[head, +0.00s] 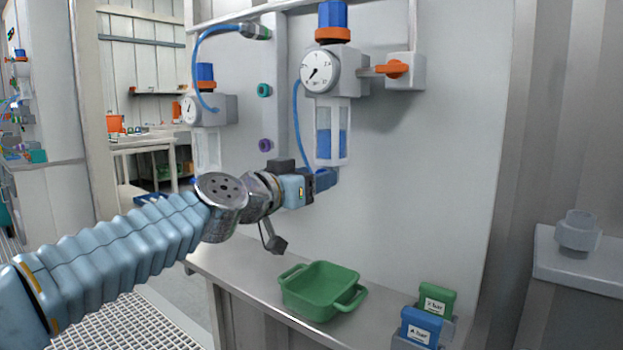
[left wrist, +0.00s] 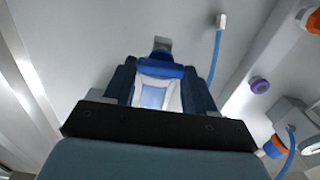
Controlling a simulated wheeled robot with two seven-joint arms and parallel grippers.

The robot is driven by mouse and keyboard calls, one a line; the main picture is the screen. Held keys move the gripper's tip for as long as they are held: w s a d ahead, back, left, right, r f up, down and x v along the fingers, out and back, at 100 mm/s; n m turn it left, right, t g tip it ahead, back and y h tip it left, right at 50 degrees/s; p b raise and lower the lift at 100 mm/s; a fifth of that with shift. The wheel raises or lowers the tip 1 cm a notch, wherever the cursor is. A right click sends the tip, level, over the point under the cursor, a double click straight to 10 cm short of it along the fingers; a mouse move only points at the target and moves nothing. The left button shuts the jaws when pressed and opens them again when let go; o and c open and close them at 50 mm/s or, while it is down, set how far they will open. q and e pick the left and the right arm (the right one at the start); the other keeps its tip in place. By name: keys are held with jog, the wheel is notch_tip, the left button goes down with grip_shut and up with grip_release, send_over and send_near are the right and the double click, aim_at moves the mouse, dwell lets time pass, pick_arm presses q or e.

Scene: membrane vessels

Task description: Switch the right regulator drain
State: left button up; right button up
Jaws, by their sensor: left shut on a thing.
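The right regulator (head: 320,72) is on the grey wall panel, with a blue knob, an orange ring, a round gauge and a clear bowl (head: 331,128) holding blue liquid. My left gripper (head: 326,179) is directly under this bowl, its blue fingers shut around the drain at the bowl's bottom. The fingers hide the drain in the head view. In the left wrist view, my left gripper (left wrist: 160,78) has its two blue fingers on either side of the pale bowl (left wrist: 153,97) with blue in it. My right gripper is out of view.
A left regulator (head: 205,108) hangs farther left. An orange valve handle (head: 392,69) is right of the gauge. Below, a green tray (head: 318,290) and green and blue labelled blocks (head: 421,325) are on the bench. Blue hose (head: 297,115) runs down beside the bowl.

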pick_arm(q)
jog(key=shift+w+a+f+n+p, duration=0.1)
jog(key=shift+n+p, duration=0.05)
jog(key=shift+n, duration=2.5)
jog(key=shift+a+f+n+p, duration=0.1)
jog(key=shift+n, duration=2.5)
jog(key=shift+w+f+n+p, duration=0.1)
jog(key=shift+n+p, duration=0.05)
jog(key=shift+n, duration=2.5)
jog(key=o, duration=1)
jog(key=shift+o, duration=0.2)
jog(key=shift+s, duration=0.1)
jog(key=b+v, duration=0.3)
jog(key=v, duration=1)
jog(key=shift+s+a, duration=0.25)
jog(key=shift+s, duration=0.05)
